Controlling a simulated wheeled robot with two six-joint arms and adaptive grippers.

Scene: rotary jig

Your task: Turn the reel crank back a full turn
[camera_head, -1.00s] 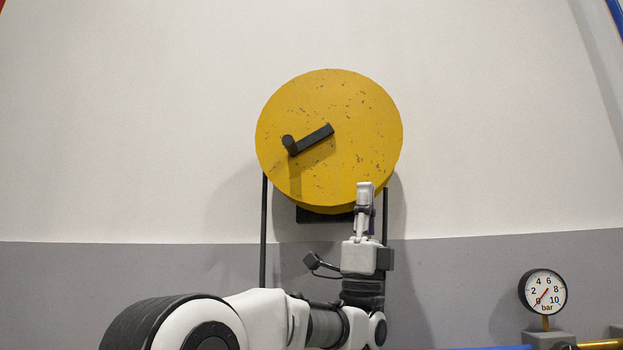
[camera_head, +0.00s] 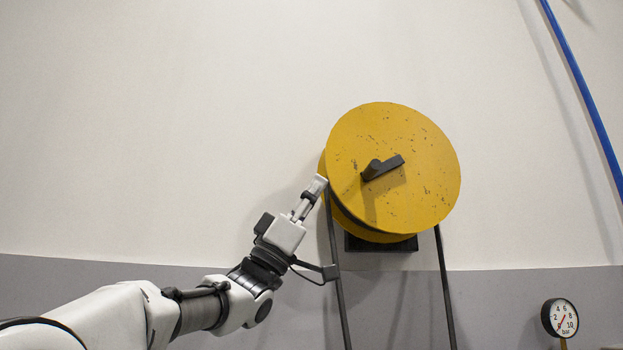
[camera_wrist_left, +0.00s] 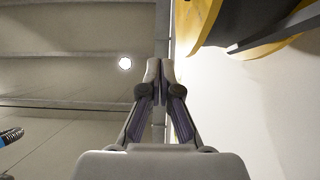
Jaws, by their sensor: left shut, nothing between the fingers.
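My left gripper (camera_head: 319,182) is shut and empty, pointing up and right beside the reel's left rim. It appears close to the rim; I cannot tell whether they touch. In the left wrist view the closed fingers (camera_wrist_left: 154,66) show at the centre, and the reel's yellow edge (camera_wrist_left: 196,20) is at the upper right. My right gripper is not in view.
A pressure gauge (camera_head: 562,318) is at the lower right. A blue pipe (camera_head: 585,95) runs down the right side. The wall left of the reel is clear.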

